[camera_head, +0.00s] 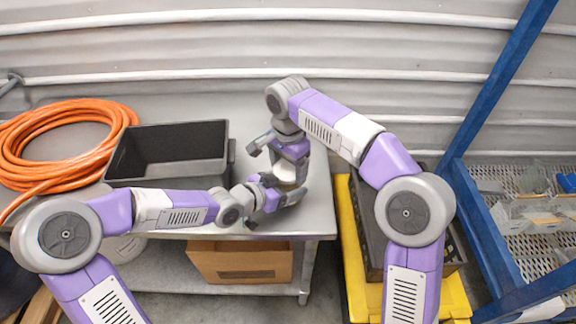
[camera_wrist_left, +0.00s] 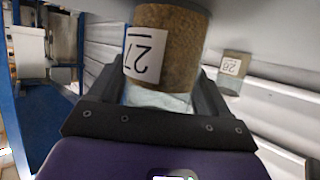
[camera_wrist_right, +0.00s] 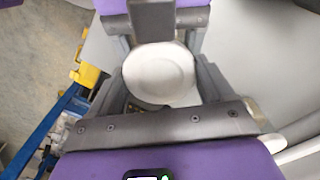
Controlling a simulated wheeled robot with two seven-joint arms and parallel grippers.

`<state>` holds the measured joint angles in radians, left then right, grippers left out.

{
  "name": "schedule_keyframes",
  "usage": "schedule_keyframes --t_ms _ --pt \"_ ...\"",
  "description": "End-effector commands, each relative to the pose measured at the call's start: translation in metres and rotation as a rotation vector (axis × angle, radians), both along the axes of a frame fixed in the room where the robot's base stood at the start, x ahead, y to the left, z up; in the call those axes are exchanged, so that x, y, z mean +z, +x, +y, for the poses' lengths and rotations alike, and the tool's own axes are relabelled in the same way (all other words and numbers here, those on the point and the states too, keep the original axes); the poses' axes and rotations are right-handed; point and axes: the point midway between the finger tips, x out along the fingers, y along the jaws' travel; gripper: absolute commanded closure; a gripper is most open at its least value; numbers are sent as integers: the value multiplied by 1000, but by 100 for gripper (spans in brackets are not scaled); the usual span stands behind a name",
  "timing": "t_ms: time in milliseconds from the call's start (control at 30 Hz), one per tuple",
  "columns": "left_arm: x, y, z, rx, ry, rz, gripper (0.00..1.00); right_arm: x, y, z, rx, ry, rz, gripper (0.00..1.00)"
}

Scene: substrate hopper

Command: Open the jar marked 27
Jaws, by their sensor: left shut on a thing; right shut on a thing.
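The jar marked 27 (camera_wrist_left: 172,45) has a brown lower part with a white label and a pale part beside it. It appears upside down in the left wrist view. My left gripper (camera_wrist_left: 160,98) is shut on the jar, its fingers on either side of the pale part. In the right wrist view a round white lid (camera_wrist_right: 160,75) lies between the fingers of my right gripper (camera_wrist_right: 160,82), which is shut on it. In the head view, my left gripper (camera_head: 284,190) comes from the left and my right gripper (camera_head: 288,165) from above, largely hiding the jar.
A jar marked 26 (camera_wrist_left: 234,68) stands apart from the held one. A black bin (camera_head: 122,165) and an orange hose coil (camera_head: 60,112) lie on the grey table (camera_head: 318,205). A cardboard box (camera_head: 240,262) is below. A yellow-framed crate (camera_head: 357,290) and blue rack (camera_head: 490,230) stand right.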

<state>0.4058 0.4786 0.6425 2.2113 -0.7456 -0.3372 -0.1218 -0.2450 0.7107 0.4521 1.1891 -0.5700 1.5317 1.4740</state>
Motion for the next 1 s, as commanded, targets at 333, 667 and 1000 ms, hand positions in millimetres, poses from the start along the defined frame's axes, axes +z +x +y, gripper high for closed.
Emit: schedule_keyframes --t_ms 333,667,1000 --pt "0 1 1 2 -1 -1 100 1 0 0 466 0 1 56" --pt "0 1 1 4 -1 0 100 1 0 0 565 -1 2 56" --pt "0 1 0 2 -1 -1 100 1 0 0 563 1 1 0"
